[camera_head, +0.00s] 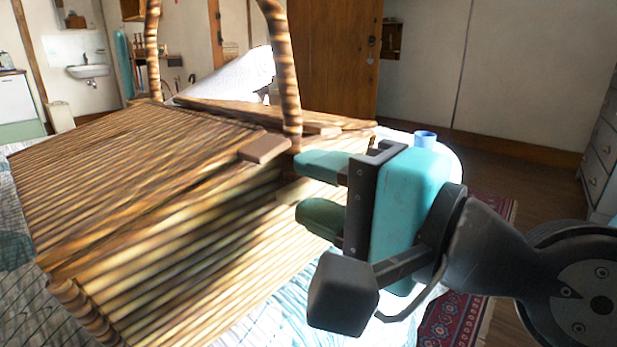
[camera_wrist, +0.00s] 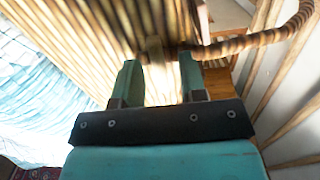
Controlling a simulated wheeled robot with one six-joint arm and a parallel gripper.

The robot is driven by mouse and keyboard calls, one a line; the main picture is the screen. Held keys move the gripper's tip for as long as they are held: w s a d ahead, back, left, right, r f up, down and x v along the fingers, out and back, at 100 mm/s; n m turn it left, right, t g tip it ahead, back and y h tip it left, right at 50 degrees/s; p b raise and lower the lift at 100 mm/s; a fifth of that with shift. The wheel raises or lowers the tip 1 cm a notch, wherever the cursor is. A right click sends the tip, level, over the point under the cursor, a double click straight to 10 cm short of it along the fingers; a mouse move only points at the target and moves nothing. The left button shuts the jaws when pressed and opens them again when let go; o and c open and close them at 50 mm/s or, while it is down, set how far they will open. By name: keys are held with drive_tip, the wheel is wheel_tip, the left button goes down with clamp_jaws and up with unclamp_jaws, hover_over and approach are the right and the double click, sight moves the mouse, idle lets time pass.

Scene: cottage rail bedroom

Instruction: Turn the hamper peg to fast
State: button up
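The wicker hamper (camera_head: 130,240) is large and stands on the bed, with its slatted lid down and a tall arched handle (camera_head: 284,70). A small tan piece, which looks like the peg (camera_wrist: 155,50), sticks out of the hamper's front face. It shows in the wrist view just ahead of and between my fingertips; in the head view it is mostly hidden. My gripper (camera_head: 301,187) is open, its two teal fingers apart and pointing at the hamper front, close below the lid edge. I cannot tell whether the fingers touch the peg.
A brown block (camera_head: 265,147) sits at the lid's front edge, just above my fingers. The handle foot also stands close by and crosses the right of the wrist view (camera_wrist: 250,43). A blue cup (camera_head: 425,138) is behind my gripper. A red rug (camera_head: 462,318) lies on the floor.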

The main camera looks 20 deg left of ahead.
drive_tip(key=shift+d, duration=0.1)
drive_tip(key=shift+w, duration=0.1)
clamp_jaws()
drive_tip(key=n+b, duration=0.2)
drive_tip(key=n, duration=0.2)
drive_tip(key=shift+f+n, duration=0.15)
drive_tip(key=shift+n, duration=0.25)
drive_tip(key=n+b, duration=0.2)
drive_tip(key=n, duration=0.2)
drive_tip(key=shift+b, duration=0.35)
drive_tip(key=n+b, duration=0.3)
drive_tip(key=n, duration=0.2)
drive_tip(key=shift+f, duration=0.1)
drive_tip(key=shift+n+b, duration=1.15)
drive_tip(key=shift+n, duration=1.05)
